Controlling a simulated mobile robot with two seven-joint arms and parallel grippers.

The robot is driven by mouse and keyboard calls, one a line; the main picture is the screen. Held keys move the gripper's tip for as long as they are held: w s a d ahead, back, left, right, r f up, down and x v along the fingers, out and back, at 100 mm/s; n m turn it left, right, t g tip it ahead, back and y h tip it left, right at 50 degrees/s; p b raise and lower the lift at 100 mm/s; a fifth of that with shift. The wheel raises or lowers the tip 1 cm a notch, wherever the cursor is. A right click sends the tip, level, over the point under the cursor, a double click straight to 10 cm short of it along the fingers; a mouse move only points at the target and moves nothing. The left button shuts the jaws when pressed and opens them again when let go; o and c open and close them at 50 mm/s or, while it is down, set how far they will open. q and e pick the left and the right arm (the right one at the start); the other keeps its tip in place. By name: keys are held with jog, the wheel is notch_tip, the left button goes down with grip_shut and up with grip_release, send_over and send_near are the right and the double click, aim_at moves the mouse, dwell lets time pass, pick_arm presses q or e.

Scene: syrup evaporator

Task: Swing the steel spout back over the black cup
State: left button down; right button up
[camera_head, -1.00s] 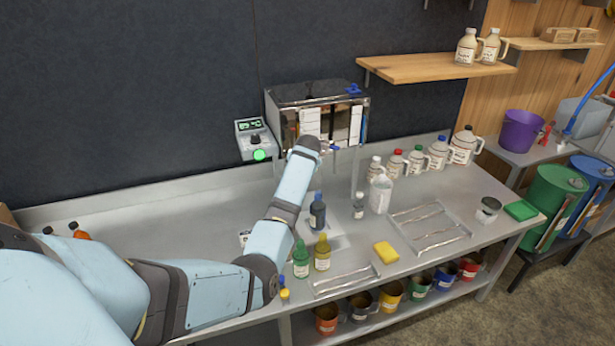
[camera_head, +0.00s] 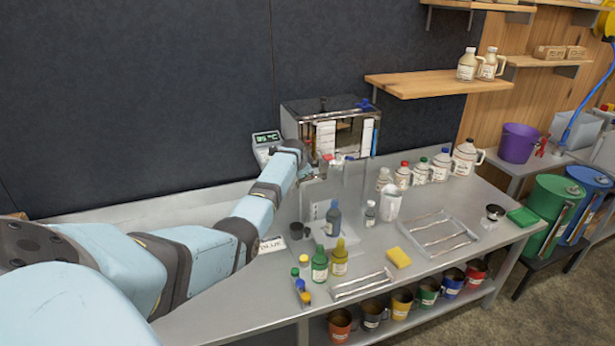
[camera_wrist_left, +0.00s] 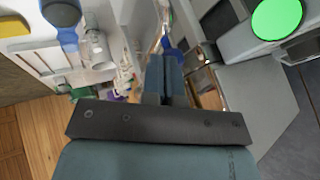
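My left gripper (camera_head: 312,172) is at the front of the steel evaporator box (camera_head: 340,135). In the left wrist view its two fingers (camera_wrist_left: 163,72) lie close together, with nothing visible between them. A blue handle (camera_wrist_left: 172,50) shows just beyond the fingertips; I cannot tell whether they touch. The steel spout is hard to make out and seems mostly hidden by the arm and gripper in the head view. A small black cup (camera_head: 296,231) stands on the table, left of the dark blue bottle (camera_head: 333,218). My right gripper is out of view.
A grey control box (camera_head: 266,143) with a green display stands left of the evaporator. Green (camera_head: 319,262) and yellow (camera_head: 340,258) bottles stand near the front edge. A steel tray (camera_head: 433,232) and a yellow sponge (camera_head: 398,257) lie to the right. White jugs line the back.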

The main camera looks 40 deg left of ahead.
pick_arm(q)
jog(key=shift+w+a+f, duration=0.1)
jog(key=shift+a, duration=0.5)
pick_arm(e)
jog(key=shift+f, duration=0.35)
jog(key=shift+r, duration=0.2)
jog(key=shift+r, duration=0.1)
